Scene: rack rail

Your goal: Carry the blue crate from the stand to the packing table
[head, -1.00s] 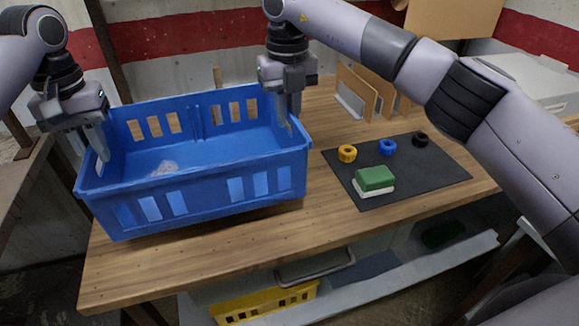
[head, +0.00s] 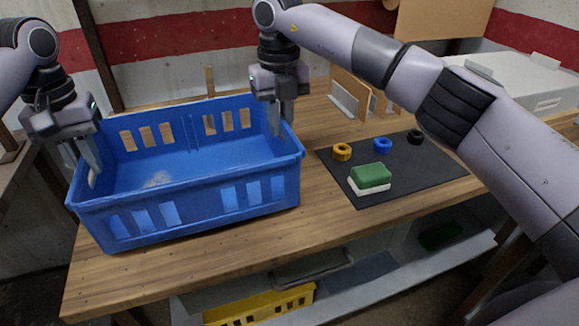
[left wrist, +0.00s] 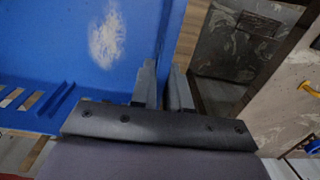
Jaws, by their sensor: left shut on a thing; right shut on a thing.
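The blue crate (head: 180,215) is over the left part of the wooden table (head: 240,255) in the head view, upright and roughly level. I cannot tell whether its base touches the tabletop. My left gripper (head: 90,165) is shut on its left end wall, with one finger inside. My right gripper (head: 280,118) is shut on its right end wall. In the left wrist view, my left gripper (left wrist: 165,90) has the crate's wall between its fingers, and the blue crate floor (left wrist: 60,50) shows a pale worn patch.
Right of the crate, a dark mat (head: 420,175) holds a green and white block (head: 370,178) and several rings, including a yellow ring (head: 342,151). Upright brown dividers (head: 350,92) stand behind. A yellow crate (head: 260,306) is on the shelf below.

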